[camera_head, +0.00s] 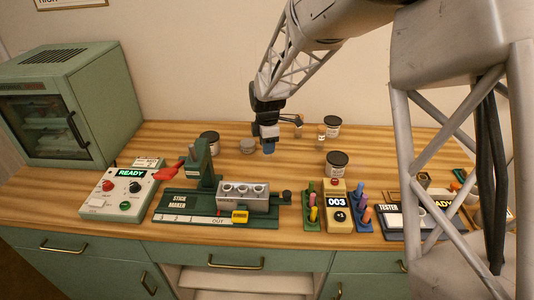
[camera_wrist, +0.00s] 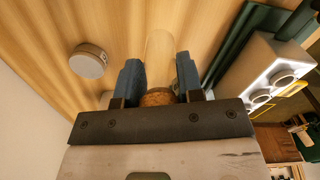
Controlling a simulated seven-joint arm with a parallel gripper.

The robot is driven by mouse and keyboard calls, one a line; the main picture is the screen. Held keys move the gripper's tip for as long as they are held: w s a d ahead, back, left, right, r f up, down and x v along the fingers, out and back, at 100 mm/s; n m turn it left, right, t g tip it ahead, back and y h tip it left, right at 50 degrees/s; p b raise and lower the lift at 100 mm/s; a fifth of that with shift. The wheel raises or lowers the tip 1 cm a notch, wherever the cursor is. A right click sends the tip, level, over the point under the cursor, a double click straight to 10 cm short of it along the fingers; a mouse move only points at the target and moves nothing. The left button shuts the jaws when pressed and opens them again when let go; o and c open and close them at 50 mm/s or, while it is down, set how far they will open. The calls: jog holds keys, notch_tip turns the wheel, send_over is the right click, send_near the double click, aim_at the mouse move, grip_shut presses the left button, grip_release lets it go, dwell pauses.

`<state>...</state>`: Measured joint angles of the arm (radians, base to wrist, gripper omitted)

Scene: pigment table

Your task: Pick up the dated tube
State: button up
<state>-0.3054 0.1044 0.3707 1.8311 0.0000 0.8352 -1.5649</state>
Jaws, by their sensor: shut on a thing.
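My gripper (camera_head: 268,147) hangs above the back middle of the wooden table, pointing down. In the wrist view, its two blue fingers (camera_wrist: 158,76) are closed on a clear tube with a brown cork (camera_wrist: 158,97). The tube's glass (camera_wrist: 160,48) runs out beyond the fingertips, and wood grain shows through it. I cannot read any date on it. In the head view the tube is hardly visible behind the fingers, so I cannot tell whether its end touches the table.
The green stick maker (camera_head: 185,205) with its metal mould (camera_head: 244,196) stands in front of my gripper. A grey round lid (camera_head: 248,146) and dark-lidded jars (camera_head: 337,163) are nearby. The READY control box (camera_head: 122,190) is left; a counter (camera_head: 337,205) stands right.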

jog(key=shift+r, duration=2.25)
jog(key=s+a, duration=0.1)
jog(key=s+f, duration=0.1)
jog(key=s+a, duration=0.1)
jog(key=shift+a+f, duration=0.3)
jog(key=w+a, duration=0.1)
jog(key=w, duration=0.4)
jog(key=w+a+f, duration=0.1)
jog(key=w+a, duration=0.1)
jog(key=w, duration=0.3)
jog(key=w+a, duration=0.2)
jog(key=w, duration=0.3)
jog(key=shift+a+f, duration=0.2)
jog(key=shift+f, duration=0.05)
